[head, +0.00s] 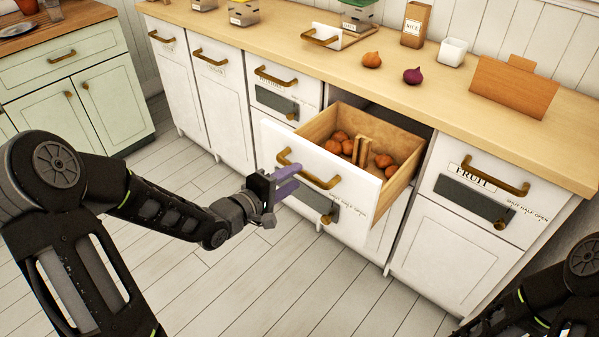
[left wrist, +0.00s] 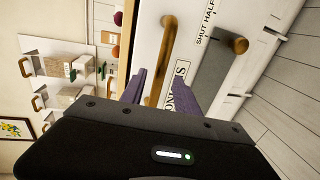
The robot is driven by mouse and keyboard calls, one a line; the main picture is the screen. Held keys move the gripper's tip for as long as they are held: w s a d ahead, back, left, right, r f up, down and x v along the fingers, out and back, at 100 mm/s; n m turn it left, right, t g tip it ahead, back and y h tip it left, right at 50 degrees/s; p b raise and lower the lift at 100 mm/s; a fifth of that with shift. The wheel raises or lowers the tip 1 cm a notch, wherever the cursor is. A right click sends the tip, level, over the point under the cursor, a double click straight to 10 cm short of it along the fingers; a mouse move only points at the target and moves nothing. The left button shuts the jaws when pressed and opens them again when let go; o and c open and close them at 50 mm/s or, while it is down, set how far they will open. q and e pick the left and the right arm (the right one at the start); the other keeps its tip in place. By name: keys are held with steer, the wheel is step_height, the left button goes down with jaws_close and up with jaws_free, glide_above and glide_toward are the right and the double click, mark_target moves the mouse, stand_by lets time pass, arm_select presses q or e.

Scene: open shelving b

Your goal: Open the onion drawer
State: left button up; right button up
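The onion drawer (head: 372,205) is pulled well out of the counter in the head view. Brown onions (head: 340,142) lie inside on both sides of a wooden divider (head: 362,151). Its brass bar handle (head: 312,174) is on the white front, and it also shows in the left wrist view (left wrist: 167,50) beside a partly hidden label (left wrist: 180,85). My left gripper (head: 298,178) is at the drawer front, close to the handle. Its purple fingers (left wrist: 165,88) stand apart with the handle in the gap between them; contact cannot be told. My right gripper is out of view.
The fruit drawer (head: 475,185) to the right is closed. A brown onion (head: 371,60), a red onion (head: 412,76), a white cup (head: 453,51) and a rice box (head: 415,25) stand on the wooden counter. The floor in front is clear.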

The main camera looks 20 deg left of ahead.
arm_select(q)
steer(key=v, duration=0.3)
steer(key=shift+s+a, duration=0.15)
steer(key=shift+s, duration=0.25)
steer(key=s+f+m+g+y+p, duration=0.1)
steer(key=s+f+m+g+y, duration=0.15)
steer(key=f, duration=0.45)
steer(key=s+f+m+g+y+p, duration=0.1)
steer(key=s+f+m+g, duration=0.15)
steer(key=f, duration=0.45)
steer(key=s+d+f+m+g+h+p, duration=0.1)
steer(key=s+d+f+m+g+p, duration=0.1)
steer(key=s+d, duration=0.6)
steer(key=s+d+f+m+g+p, duration=0.2)
steer(key=s+d+f+m+g, duration=0.2)
steer(key=s+d+f+g, duration=0.3)
steer(key=s+d+f, duration=0.1)
steer(key=s+f, duration=0.1)
steer(key=s, duration=0.3)
steer(key=shift+d+m+h, duration=0.35)
steer(key=shift+m, duration=0.05)
